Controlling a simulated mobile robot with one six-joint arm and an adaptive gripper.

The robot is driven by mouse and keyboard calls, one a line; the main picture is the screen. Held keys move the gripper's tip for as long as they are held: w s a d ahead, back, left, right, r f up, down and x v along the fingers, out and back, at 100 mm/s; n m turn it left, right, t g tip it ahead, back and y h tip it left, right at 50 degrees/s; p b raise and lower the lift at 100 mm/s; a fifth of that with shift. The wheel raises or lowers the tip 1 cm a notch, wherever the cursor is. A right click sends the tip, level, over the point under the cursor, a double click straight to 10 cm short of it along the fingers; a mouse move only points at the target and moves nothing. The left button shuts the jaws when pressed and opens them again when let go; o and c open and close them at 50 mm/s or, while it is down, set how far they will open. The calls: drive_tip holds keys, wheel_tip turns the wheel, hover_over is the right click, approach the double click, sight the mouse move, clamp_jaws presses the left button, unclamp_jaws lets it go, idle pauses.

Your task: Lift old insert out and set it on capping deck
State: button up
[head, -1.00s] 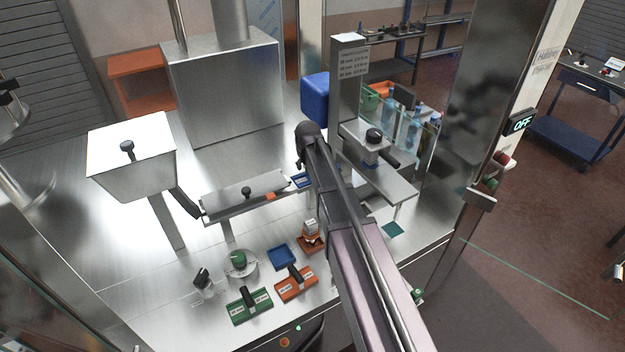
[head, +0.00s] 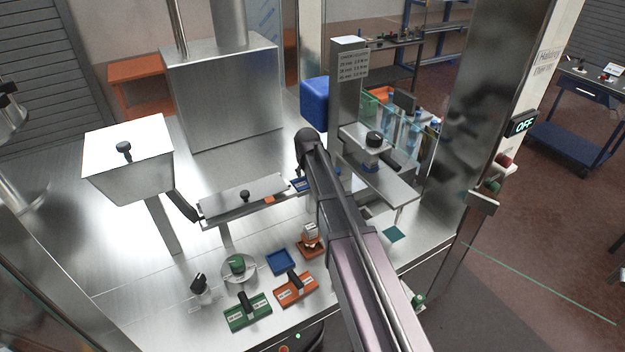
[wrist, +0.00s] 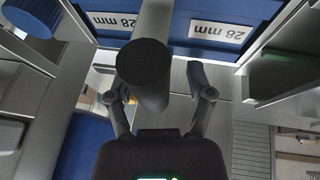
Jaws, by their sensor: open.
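The old insert is blue with white "28 mm" labels. In the wrist view the blue insert (wrist: 180,47) lies across the top, and its dark round handle (wrist: 143,62) stands toward the camera. My gripper (wrist: 158,80) is open, with one finger on each side of the handle's line; I cannot tell whether either touches it. In the head view only part of the blue insert (head: 299,185) shows left of my arm, which hides the rest and my gripper. The steel capping deck (head: 392,190) appears to be the plate under the capping head at right.
An orange insert (head: 296,291) and a green insert (head: 247,312) lie at the front of the steel table, beside a flat blue tray (head: 281,262). A capping column (head: 350,90) stands just behind my arm. Bare table shows left of the front inserts.

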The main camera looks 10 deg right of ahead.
drive_tip(key=shift+s, duration=0.1)
clamp_jaws()
drive_tip(key=shift+r, duration=0.2)
wheel_tip(320, 180, up, 4)
drive_tip(key=p, duration=0.4)
drive_tip(key=shift+f, duration=0.15)
drive_tip(key=s+p, duration=0.1)
drive_tip(key=s, duration=1.4)
drive_tip(key=shift+s+r, duration=0.4)
drive_tip(key=shift+r, duration=0.05)
drive_tip(key=shift+d, duration=0.1)
drive_tip(key=shift+r, duration=0.15)
drive_tip(key=shift+r+p, duration=1.35)
drive_tip(key=shift+p, duration=0.15)
